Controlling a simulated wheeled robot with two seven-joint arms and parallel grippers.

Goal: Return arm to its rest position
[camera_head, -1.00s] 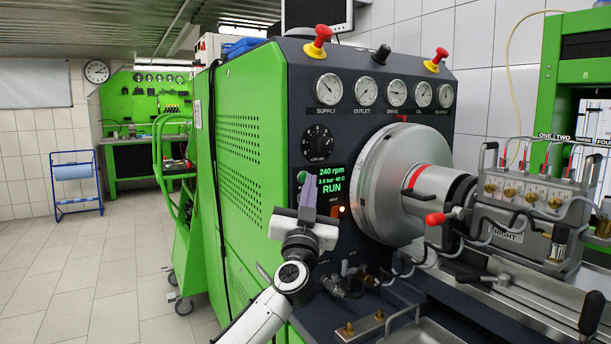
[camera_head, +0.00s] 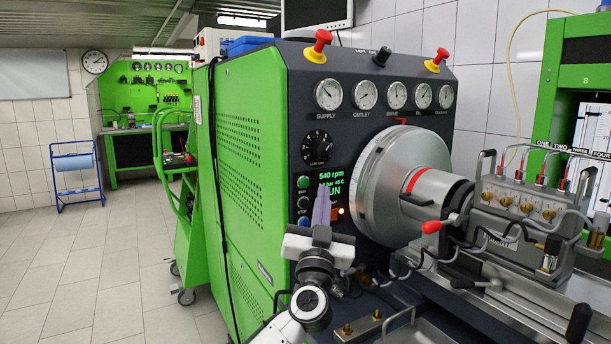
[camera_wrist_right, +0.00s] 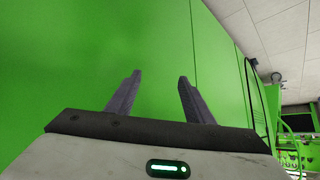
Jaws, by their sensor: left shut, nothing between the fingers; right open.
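My left gripper (camera_head: 321,207) is in front of the dark control panel of the pump testbench. Its purple-grey fingers are together, point up and hold nothing. They cover part of the green display (camera_head: 333,188), which reads 540 rpm. Beside the display is a column of round buttons (camera_head: 304,182); whether the fingers touch the panel I cannot tell. My right gripper (camera_wrist_right: 153,98) shows only in the right wrist view. Its two fingers are apart and empty, before a plain green panel (camera_wrist_right: 140,45).
The large metal drum (camera_head: 400,180) and the pump block with hoses (camera_head: 525,205) are to the right of my left gripper. Red knobs (camera_head: 318,47) top the gauge panel. A green trolley (camera_head: 186,235) stands beside the cabinet. The tiled floor (camera_head: 85,270) at left is clear.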

